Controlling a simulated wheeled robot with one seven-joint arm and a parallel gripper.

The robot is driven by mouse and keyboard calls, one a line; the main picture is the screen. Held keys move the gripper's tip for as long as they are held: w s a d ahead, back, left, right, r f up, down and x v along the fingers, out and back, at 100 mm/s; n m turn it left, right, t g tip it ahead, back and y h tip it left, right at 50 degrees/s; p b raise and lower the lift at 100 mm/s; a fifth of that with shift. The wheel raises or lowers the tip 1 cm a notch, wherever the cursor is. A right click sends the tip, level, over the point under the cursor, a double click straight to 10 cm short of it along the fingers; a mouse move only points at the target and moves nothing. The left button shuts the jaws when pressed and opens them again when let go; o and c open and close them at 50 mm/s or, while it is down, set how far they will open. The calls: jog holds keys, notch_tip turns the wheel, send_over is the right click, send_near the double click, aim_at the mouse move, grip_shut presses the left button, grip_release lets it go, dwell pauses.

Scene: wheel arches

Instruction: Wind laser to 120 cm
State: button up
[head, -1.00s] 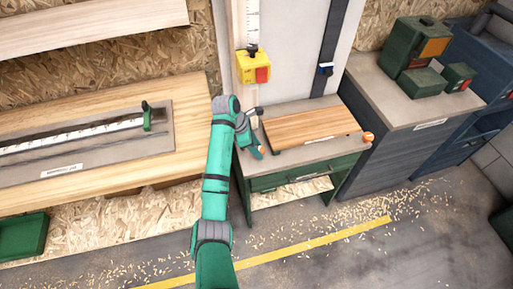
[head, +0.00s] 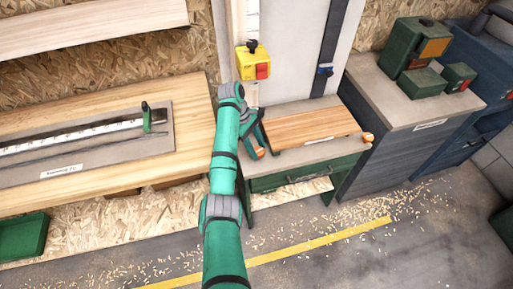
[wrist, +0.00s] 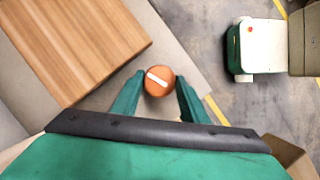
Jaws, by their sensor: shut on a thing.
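The laser appears to be the yellow box (head: 245,66) with a red face, on a vertical white scale (head: 253,18) against the pale panel. The scale figures are too small to read. My gripper (head: 256,152) is low at the left front of the bench below the panel. In the wrist view, my gripper (wrist: 159,96) has its two green fingers on either side of a round orange knob (wrist: 158,88) with a pale stripe, and is shut on it. What the knob is fixed to is hidden under it.
A wooden board (head: 312,127) lies on the bench, with another orange knob (head: 368,138) at its right end. Left is a workbench with a horizontal rule (head: 85,132) and green slider (head: 150,122). Green boxes (head: 415,45) stand on the right cabinet. The floor in front is open, with shavings.

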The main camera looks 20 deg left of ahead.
jog(key=m+g, duration=0.1)
jog(key=m, duration=0.2)
jog(key=m+g+y, duration=0.1)
jog(key=m, duration=0.2)
jog(key=shift+w, duration=0.15)
jog(key=m+y, duration=0.1)
jog(key=m, duration=0.2)
jog(key=m+g+y, duration=0.1)
jog(key=m, duration=0.2)
jog(key=shift+w+d+m, duration=0.15)
jog(key=shift+d+m, duration=0.05)
jog(key=shift+m, duration=0.1)
jog(key=shift+y, duration=0.3)
jog(key=o, duration=1.1)
jog(key=shift+c, duration=0.2)
jog(key=shift+d+g, duration=0.1)
jog(key=shift+g, duration=0.2)
